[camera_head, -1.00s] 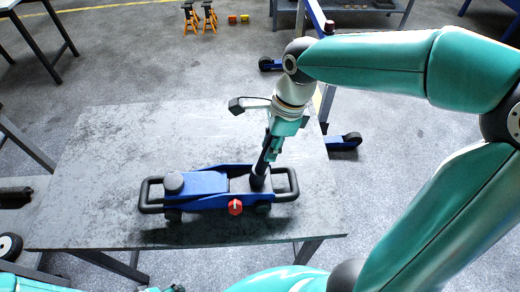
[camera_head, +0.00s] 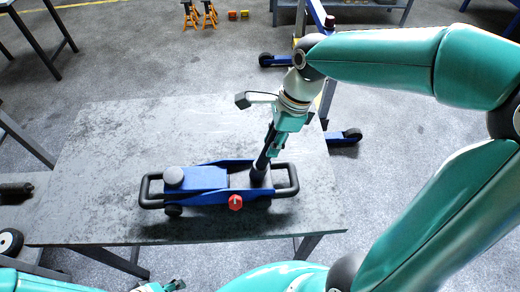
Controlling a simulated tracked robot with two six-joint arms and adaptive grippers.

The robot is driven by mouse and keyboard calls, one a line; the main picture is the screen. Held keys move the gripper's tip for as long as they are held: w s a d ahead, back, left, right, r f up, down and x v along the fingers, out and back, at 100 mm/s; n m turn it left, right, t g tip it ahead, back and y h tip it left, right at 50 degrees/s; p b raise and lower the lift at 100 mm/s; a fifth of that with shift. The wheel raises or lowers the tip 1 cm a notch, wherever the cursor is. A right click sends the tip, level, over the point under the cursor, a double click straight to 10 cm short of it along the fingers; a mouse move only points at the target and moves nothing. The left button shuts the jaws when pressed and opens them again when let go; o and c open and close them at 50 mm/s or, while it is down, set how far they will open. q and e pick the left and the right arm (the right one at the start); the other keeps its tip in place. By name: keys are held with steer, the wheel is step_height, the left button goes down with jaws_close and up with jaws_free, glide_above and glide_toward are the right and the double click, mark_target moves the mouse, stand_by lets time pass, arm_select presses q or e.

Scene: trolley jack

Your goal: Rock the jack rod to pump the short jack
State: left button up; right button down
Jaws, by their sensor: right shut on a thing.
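The blue trolley jack (camera_head: 206,181) stands on the grey table, with a black loop handle at each end, a grey round saddle at its left and a red knob (camera_head: 235,202) on its near side. The black jack rod (camera_head: 262,163) rises from the jack's right part and leans to the upper right. My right gripper (camera_head: 271,145) is shut on the rod's upper part, which it partly hides. My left gripper (camera_head: 172,287) shows only in part at the bottom edge, far from the jack; its fingers are too cut off to read.
The grey table (camera_head: 105,140) has free room left of and behind the jack. A blue wheeled frame (camera_head: 335,137) stands on the floor behind the table's right side. Orange stands (camera_head: 199,14) are far back. My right arm spans the right side.

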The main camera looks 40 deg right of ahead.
steer(key=shift+s+f, duration=0.2)
steer(key=shift+f, duration=0.05)
steer(key=d+b, duration=0.1)
steer(key=s+d+y+b, duration=0.1)
steer(key=shift+s+f+t+y+b, duration=0.1)
steer(key=shift+f+t+y+b, duration=0.2)
steer(key=shift+f+t+b, duration=0.1)
